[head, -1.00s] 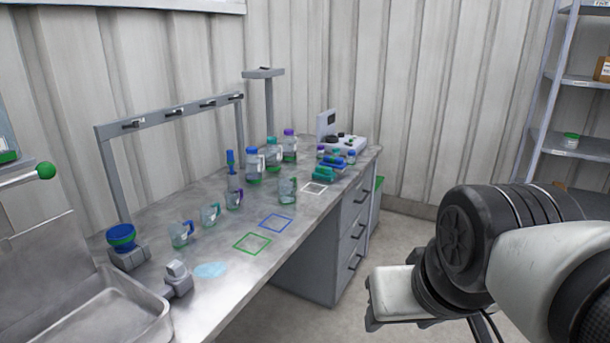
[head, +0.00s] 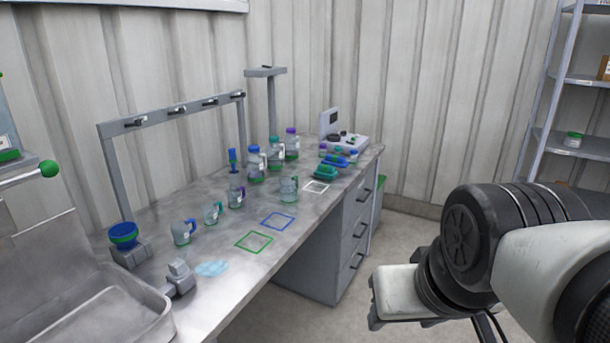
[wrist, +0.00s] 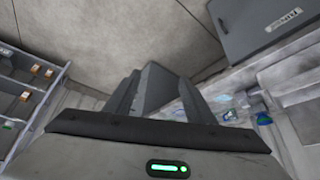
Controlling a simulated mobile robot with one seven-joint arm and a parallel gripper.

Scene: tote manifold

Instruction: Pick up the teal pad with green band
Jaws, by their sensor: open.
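A teal pad with what looks like green on it (head: 325,173) lies toward the far right end of the steel bench. A blue pad (head: 336,161) lies just behind it; the band is too small to make out clearly. In the wrist view my gripper (wrist: 160,85) is open, its two grey fingers apart. No pad shows between the fingers. My arm is at the right of the head view, off the bench and well apart from the pads. The fingertips do not show clearly in the head view.
Several bottles (head: 256,165) and mugs (head: 213,214) stand left of the pads. White (head: 316,188), blue (head: 277,221) and green (head: 253,242) square outlines mark the bench front. A device (head: 345,140) sits behind the pads. Shelves (head: 565,145) stand at right.

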